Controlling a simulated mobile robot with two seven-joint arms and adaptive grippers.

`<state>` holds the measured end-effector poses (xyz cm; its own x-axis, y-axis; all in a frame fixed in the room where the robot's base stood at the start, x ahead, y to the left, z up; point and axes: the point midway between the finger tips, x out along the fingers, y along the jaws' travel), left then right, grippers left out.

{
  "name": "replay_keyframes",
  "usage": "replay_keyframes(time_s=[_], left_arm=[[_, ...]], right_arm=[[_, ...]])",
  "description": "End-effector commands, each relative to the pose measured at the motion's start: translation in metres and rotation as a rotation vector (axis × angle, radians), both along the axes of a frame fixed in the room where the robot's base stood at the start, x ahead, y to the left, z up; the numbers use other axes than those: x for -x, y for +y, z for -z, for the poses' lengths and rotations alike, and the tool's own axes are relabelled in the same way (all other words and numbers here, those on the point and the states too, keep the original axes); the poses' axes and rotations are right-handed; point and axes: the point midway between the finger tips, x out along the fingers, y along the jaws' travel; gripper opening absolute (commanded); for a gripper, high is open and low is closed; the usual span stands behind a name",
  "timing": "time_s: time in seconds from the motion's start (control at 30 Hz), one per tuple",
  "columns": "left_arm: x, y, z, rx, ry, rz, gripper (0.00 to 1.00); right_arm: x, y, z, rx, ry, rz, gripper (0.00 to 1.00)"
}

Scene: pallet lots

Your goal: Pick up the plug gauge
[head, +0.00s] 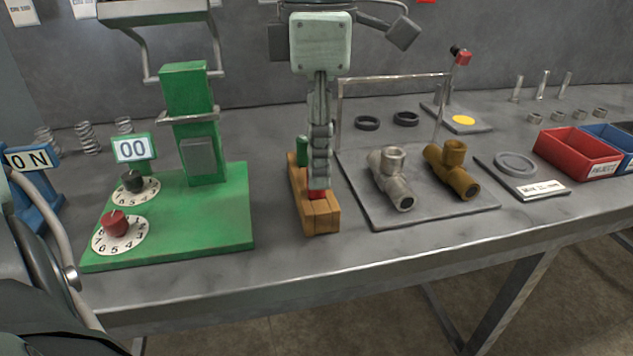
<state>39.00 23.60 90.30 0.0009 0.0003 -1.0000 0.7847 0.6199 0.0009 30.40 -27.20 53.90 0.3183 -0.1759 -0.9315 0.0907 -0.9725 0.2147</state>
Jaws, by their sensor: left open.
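A wooden block (321,219) lies on the grey bench near the middle of the head view. On it I see a green part of the plug gauge (302,152) toward the back and a small red part toward the front. My left gripper (319,183) points straight down over the block, its fingers seen edge-on and overlapping. The fingertips are at the red part and hide the middle of the gauge. The gripper is open; whether it touches the gauge I cannot tell. My right gripper is not in view.
A green fixture (230,225) with two dials stands left of the block. A grey plate (400,217) with a grey pipe fitting (391,180) and a brass one (452,170) is close on the right, under a metal frame. A red bin (577,157) stands farther right.

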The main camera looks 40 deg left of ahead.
Motion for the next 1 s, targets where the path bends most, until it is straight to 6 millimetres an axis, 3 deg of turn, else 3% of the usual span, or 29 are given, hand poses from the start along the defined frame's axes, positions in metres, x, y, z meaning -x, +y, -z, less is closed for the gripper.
replay_keyframes(time_s=[0.2,0.47,0.83,1.0], left_arm=[[0.001,0.004,0.029,0.001,0.002,-0.002,0.45],[0.001,0.003,0.032,0.001,-0.002,-0.002,0.45],[0.000,0.004,0.032,0.001,-0.002,-0.002,0.01],[0.000,0.004,0.032,0.001,-0.002,-0.002,0.00]], right_arm=[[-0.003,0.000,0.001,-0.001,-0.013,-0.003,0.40],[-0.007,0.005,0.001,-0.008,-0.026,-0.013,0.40],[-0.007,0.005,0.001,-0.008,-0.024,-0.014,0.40],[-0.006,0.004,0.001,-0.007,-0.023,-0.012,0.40]])
